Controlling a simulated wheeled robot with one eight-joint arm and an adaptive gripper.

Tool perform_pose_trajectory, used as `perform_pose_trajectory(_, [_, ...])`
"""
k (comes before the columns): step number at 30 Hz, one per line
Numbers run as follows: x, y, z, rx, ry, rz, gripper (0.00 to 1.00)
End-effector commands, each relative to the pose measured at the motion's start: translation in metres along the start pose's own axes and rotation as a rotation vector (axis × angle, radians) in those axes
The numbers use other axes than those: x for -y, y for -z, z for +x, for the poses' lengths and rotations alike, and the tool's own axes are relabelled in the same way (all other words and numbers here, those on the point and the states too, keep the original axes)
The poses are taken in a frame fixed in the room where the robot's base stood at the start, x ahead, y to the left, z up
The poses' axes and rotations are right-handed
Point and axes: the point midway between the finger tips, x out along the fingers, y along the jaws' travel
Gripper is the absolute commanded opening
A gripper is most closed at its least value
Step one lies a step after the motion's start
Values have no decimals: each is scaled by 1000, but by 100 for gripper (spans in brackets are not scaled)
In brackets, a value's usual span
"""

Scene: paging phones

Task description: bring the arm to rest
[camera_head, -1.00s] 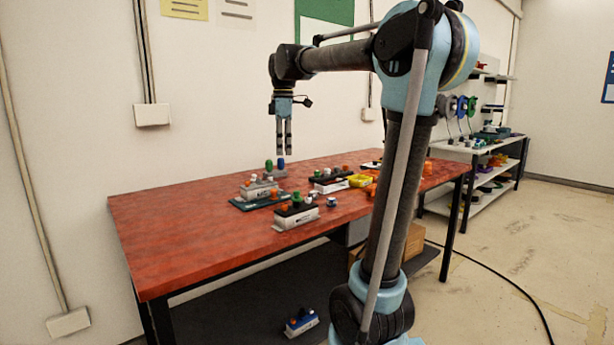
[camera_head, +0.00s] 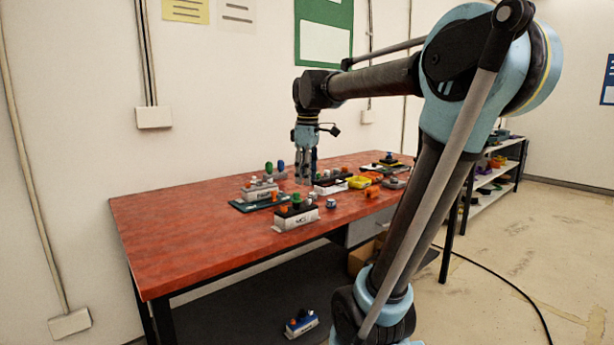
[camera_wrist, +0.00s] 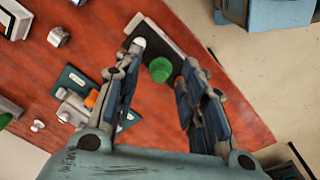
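My gripper (camera_head: 306,176) hangs pointing down over the red table (camera_head: 165,235), behind the front devices in the head view. In the wrist view my gripper (camera_wrist: 162,58) has its two fingers spread apart with nothing held between them. A black-topped device with a green knob (camera_wrist: 160,69) shows through the gap, apparently below the fingers. In the head view a white device with green and orange knobs (camera_head: 296,218) stands near the table's front edge. A grey-white device (camera_head: 259,191) stands on a dark green mat (camera_head: 243,206).
A small white-grey knob (camera_head: 331,204) stands beside the front device. A yellow tray (camera_head: 359,182) and other small parts lie to the right. The table's left part is clear. Shelves (camera_head: 495,175) stand at the right.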

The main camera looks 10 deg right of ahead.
Motion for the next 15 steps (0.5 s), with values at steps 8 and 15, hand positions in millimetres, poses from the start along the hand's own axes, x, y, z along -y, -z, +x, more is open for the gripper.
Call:
perform_pose_trajectory(8, [0, -1, 1, 0, -1, 6, 38])
perform_pose_trajectory(15, [8, -16, 12, -4, -7, 70, 38])
